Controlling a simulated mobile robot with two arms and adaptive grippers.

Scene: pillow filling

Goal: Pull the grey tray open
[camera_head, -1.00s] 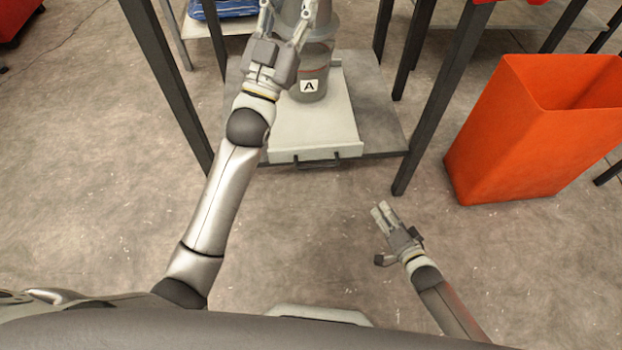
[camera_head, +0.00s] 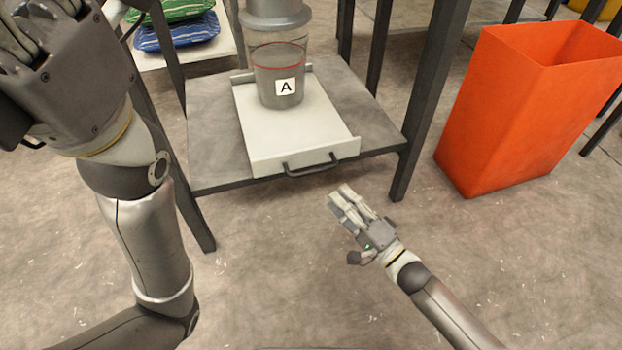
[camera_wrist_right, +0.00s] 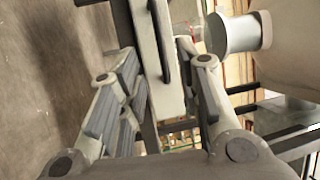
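The grey tray (camera_head: 322,118) lies on the low shelf (camera_head: 218,150), its front edge facing me. A dark bar handle (camera_head: 311,165) is on that edge. A grey canister marked A (camera_head: 277,75) stands upright on the tray. My right gripper (camera_head: 342,196) is a little in front of and below the handle, apart from it. In the right wrist view its fingers (camera_wrist_right: 157,62) are spread with nothing held, and the tray front (camera_wrist_right: 146,40) and handle (camera_wrist_right: 160,38) show beyond them. My left gripper (camera_head: 40,50) is at the upper left, partly cut off; its fingertips are unclear.
Dark table legs (camera_head: 428,105) stand either side of the shelf. An orange bin (camera_head: 520,110) is at the right. Green and blue striped pillows (camera_head: 180,32) lie at the back left. The floor in front of the shelf is clear.

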